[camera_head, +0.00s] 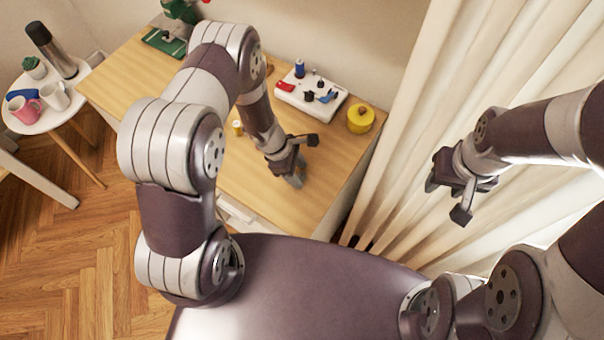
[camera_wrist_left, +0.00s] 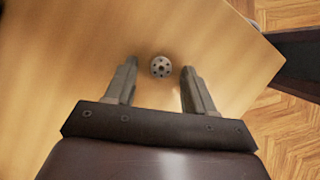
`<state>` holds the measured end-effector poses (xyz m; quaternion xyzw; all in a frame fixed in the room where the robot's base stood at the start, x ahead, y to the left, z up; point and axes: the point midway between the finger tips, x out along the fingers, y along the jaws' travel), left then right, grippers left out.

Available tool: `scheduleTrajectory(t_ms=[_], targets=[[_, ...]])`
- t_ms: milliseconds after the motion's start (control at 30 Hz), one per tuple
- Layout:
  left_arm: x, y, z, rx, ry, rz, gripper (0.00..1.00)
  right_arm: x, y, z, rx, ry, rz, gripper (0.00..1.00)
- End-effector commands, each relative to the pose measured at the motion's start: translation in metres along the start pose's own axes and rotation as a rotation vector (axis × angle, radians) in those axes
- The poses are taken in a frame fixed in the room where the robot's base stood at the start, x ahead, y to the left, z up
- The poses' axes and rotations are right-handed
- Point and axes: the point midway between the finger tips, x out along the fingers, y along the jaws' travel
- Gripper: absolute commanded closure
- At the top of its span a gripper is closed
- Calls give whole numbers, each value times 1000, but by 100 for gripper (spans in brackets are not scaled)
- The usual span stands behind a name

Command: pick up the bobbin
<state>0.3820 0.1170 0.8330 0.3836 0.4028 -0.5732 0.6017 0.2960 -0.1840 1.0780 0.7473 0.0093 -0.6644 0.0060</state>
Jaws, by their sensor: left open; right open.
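The bobbin (camera_wrist_left: 161,67), a small round metal disc with holes, lies on the wooden table. In the left wrist view it is level with the fingertips, in the gap between them, with space on both sides. I cannot make it out in the head view. My left gripper (camera_head: 302,165) is open and empty, low over the table's right part; its two fingers also show in the left wrist view (camera_wrist_left: 160,77). My right gripper (camera_head: 446,201) is open and empty, off the table in front of the curtain.
A white tray (camera_head: 338,109) with sewing items and a yellow round container (camera_head: 361,119) stand at the table's back right. A small yellow item (camera_head: 238,128) and a green machine (camera_head: 180,12) are further left. The curtain (camera_head: 480,60) borders the right side.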

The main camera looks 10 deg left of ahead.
Motion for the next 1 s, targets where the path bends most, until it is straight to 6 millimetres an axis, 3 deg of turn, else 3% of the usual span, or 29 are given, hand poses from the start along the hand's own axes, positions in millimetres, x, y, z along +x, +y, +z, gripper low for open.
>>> scheduleTrajectory(t_ms=[67,200,233,600,833,1000], targets=[[0,0,0,0,0,0,49,0,0,0,0,0,0,57],[0,0,0,0,0,0,95,0,0,0,0,0,0,57],[0,0,0,0,0,0,100,0,0,0,0,0,0,57],[-4,0,2,0,-1,1,100,0,0,0,0,0,0,57],[-40,1,16,3,-1,4,100,1,0,0,0,0,0,57],[-51,-35,40,4,0,1,100,14,0,2,0,0,0,57]])
